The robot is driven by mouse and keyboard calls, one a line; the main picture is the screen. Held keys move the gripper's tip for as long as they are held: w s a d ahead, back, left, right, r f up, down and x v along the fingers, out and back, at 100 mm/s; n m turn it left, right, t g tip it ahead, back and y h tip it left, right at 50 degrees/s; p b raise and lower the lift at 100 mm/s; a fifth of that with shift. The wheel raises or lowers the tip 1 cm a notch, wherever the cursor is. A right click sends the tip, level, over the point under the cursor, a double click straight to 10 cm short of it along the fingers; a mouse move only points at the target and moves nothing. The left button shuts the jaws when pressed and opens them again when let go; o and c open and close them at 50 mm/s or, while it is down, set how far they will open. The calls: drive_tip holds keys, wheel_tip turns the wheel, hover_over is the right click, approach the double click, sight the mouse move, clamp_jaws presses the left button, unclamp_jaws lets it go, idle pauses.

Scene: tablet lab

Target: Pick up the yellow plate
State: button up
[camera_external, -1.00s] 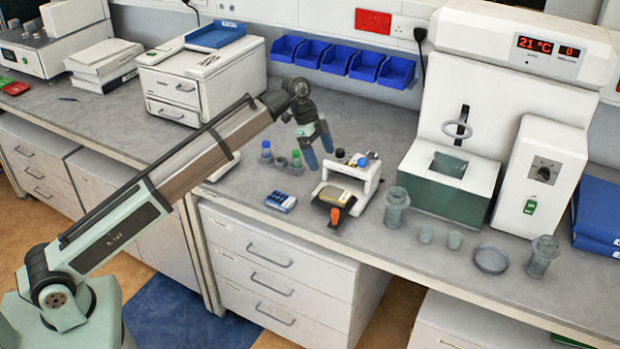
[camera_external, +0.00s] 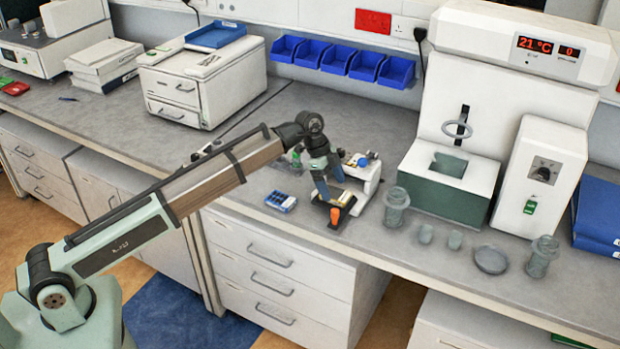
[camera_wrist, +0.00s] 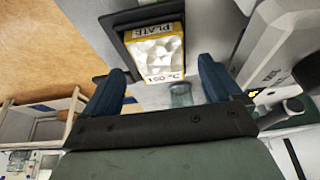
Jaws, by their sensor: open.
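The plate also shows in the external view (camera_external: 346,197), partly hidden behind my fingers. My gripper (camera_external: 332,187) is open and empty, just above and beside the plate. In the wrist view its two blue fingers (camera_wrist: 163,80) stand apart, with the plate ahead between and beyond them.
The white instrument (camera_external: 370,180) stands right beside the plate, with an orange part (camera_external: 335,215) in front. A blue-topped rack (camera_external: 281,201) lies to the left. A lidded jar (camera_external: 396,207) and small beakers (camera_external: 426,234) stand to the right. The bench front edge is close.

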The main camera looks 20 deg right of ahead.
drive_tip(key=shift+x, duration=1.15)
drive_tip(key=c, duration=1.1)
drive_tip(key=shift+r, duration=0.1)
